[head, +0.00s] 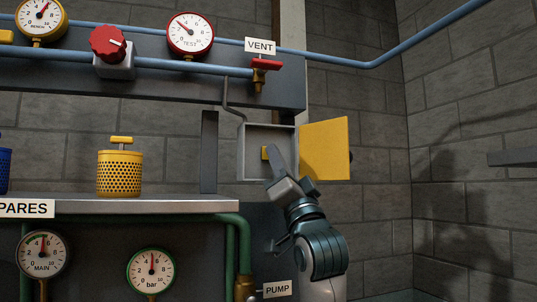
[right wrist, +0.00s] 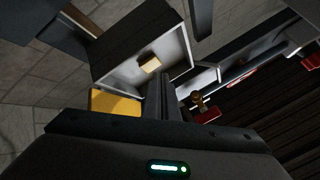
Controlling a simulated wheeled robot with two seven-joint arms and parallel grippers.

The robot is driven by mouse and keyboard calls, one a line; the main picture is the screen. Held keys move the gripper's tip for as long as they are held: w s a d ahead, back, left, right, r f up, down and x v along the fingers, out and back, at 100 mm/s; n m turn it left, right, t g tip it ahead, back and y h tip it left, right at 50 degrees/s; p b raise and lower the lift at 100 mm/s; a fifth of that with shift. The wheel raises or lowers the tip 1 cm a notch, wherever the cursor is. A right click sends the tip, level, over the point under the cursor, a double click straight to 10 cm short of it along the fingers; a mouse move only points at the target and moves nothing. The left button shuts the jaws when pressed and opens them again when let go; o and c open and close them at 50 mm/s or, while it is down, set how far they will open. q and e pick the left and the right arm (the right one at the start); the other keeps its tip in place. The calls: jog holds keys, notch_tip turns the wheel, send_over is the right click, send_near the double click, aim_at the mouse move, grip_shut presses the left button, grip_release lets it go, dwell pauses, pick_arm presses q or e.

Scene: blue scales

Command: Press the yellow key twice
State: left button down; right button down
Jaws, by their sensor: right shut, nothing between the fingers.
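The yellow key (head: 265,153) is a small block on the back of an open grey wall box (head: 257,132). In the right wrist view the key (right wrist: 150,63) shows whole inside the box (right wrist: 118,77). My right gripper (head: 273,158) is shut and empty, with its fingertips at the box opening, overlapping the key's right side in the head view. In the right wrist view the fingertips (right wrist: 161,80) lie just below and right of the key. I cannot tell whether they touch it. My left gripper is not in view.
The box's yellow door (head: 325,150) stands open to the right; it also shows in the right wrist view (right wrist: 115,103). A red VENT valve handle (head: 267,64) and pipe are above. A shelf (head: 150,206) with a yellow canister (head: 120,174) is at left.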

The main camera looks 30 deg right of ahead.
jog(key=shift+s+a, duration=0.2)
jog(key=shift+s, duration=0.6)
jog(key=shift+s+a, duration=0.2)
jog(key=shift+s, duration=0.65)
jog(key=shift+s+a, duration=0.2)
jog(key=shift+s, duration=0.6)
dwell(0.9)
